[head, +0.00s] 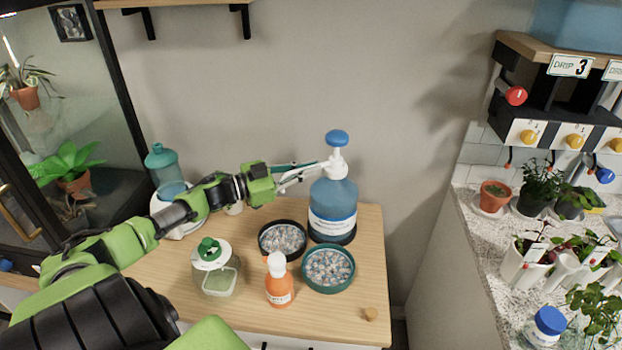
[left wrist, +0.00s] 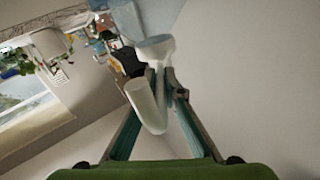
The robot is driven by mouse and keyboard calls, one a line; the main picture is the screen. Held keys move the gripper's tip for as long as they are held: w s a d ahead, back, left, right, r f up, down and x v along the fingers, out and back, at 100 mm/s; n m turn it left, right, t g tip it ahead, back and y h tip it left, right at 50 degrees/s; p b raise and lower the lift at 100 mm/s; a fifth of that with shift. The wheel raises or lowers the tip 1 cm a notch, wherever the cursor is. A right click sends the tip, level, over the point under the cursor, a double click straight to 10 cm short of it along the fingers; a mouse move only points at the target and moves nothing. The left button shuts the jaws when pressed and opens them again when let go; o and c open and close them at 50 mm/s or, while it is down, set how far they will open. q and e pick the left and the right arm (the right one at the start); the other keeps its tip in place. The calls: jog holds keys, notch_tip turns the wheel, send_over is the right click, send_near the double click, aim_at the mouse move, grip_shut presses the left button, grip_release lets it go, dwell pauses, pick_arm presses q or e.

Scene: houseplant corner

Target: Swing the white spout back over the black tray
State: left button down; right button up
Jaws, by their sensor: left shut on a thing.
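The big blue bottle (head: 333,200) stands upright at the back right of the wooden table, with a white pump head (head: 338,166) and a blue knob (head: 337,138) on top. My left gripper (head: 318,168) reaches in from the left at the height of the pump head and is shut on the white spout, which its fingers mostly cover there. In the left wrist view the curved white spout (left wrist: 146,102) lies between the two fingers. The black tray (head: 262,250), filled with pebbles, sits in front and left of the bottle, below my gripper. My right gripper is not in view.
A green-rimmed pebble tray (head: 328,289), an orange bottle (head: 279,285) and a clear jar with a green knob (head: 214,275) stand at the front. A teal bottle (head: 163,165) is behind my arm. A small cork-coloured piece (head: 370,314) lies front right.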

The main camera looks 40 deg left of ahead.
pick_arm(q)
jog(key=shift+w+a+h, duration=0.1)
jog(key=shift+a+h, duration=0.05)
jog(key=shift+h, duration=0.15)
jog(key=c, duration=2.1)
grip_release()
jog(key=shift+c, duration=0.2)
jog(key=v, duration=1.2)
jog(key=shift+w+a+r, duration=0.1)
